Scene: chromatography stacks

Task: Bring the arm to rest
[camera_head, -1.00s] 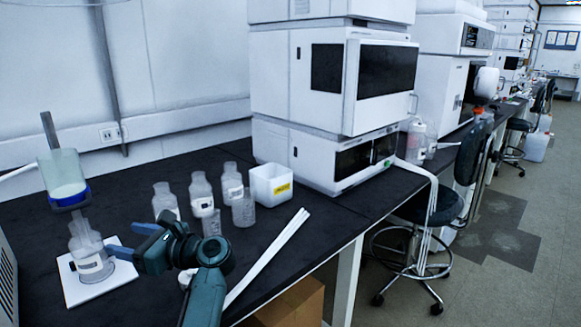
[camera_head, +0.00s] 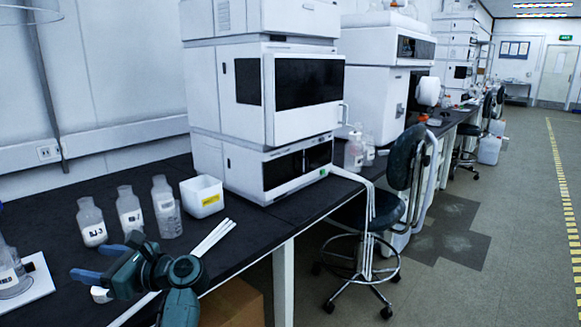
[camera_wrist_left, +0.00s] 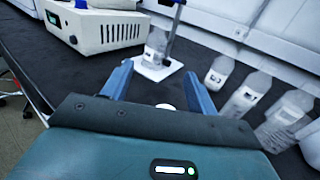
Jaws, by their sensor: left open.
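My left gripper (camera_head: 108,258) is in the lower left of the head view, above the dark bench top (camera_head: 150,170). Its blue fingers are apart with nothing between them. The left wrist view also shows the open fingers (camera_wrist_left: 158,88), with a gap over the bench. My left arm comes up from the bottom edge. No right gripper shows.
A labelled bottle (camera_head: 10,275) on a white stand base (camera_head: 38,282) is at the far left. Several clear bottles (camera_head: 90,222) stand behind the gripper, beside a white bin (camera_head: 203,197). White rods lie to the right. A stool (camera_head: 365,212) stands beyond the bench edge.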

